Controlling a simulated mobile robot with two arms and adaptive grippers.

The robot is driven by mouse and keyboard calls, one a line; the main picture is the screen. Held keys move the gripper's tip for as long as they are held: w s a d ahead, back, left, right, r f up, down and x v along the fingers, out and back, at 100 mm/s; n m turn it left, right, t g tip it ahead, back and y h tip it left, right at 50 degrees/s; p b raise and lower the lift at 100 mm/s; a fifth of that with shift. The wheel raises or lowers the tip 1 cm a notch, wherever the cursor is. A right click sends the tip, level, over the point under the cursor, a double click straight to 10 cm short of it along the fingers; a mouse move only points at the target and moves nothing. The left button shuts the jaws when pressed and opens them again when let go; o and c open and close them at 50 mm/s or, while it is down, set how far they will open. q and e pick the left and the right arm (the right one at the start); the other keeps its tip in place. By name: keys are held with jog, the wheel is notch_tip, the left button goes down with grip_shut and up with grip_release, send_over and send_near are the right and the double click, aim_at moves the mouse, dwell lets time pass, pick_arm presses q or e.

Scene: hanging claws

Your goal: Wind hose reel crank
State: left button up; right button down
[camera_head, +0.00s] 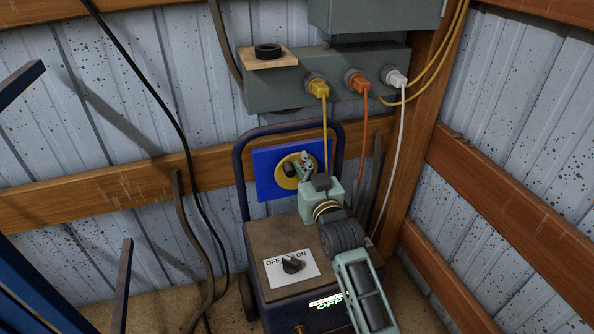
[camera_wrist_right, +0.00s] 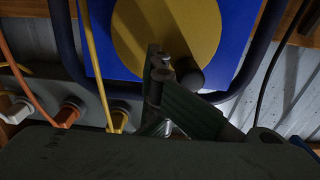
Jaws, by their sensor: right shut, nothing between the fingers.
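A blue board (camera_head: 262,182) with a round yellow disc (camera_head: 286,181) stands on the wooden rail behind a cart. The disc carries a dark knob (camera_head: 289,169), which I take to be the crank handle. The disc (camera_wrist_right: 150,35) and knob (camera_wrist_right: 191,75) also show in the right wrist view. My right gripper (camera_head: 306,160) is in front of the disc, its fingers shut and empty. In the right wrist view the fingertips (camera_wrist_right: 161,62) are right beside the knob; I cannot tell whether they touch it. My left gripper is not in view.
The dark cart (camera_head: 275,240) with an OFF/ON switch (camera_head: 292,265) stands below my right arm. A grey outlet box (camera_head: 345,105) with yellow, orange and white plugs is above; their cords hang close to the gripper. A wooden post (camera_head: 408,140) stands at right.

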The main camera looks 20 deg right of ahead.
aim_at(290, 175)
jog(key=shift+a+n+p, duration=0.4)
jog(key=shift+n+p, duration=0.2)
jog(key=shift+n, duration=0.4)
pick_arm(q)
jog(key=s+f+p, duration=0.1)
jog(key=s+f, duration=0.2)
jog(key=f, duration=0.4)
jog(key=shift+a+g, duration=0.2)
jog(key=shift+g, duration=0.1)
pick_arm(e)
jog(key=shift+a+f+n, duration=0.1)
jog(key=shift+a+n, duration=0.15)
jog(key=shift+n, duration=0.45)
jog(key=shift+a+f+n, duration=0.1)
jog(key=shift+a+n, duration=0.15)
jog(key=shift+n, duration=0.45)
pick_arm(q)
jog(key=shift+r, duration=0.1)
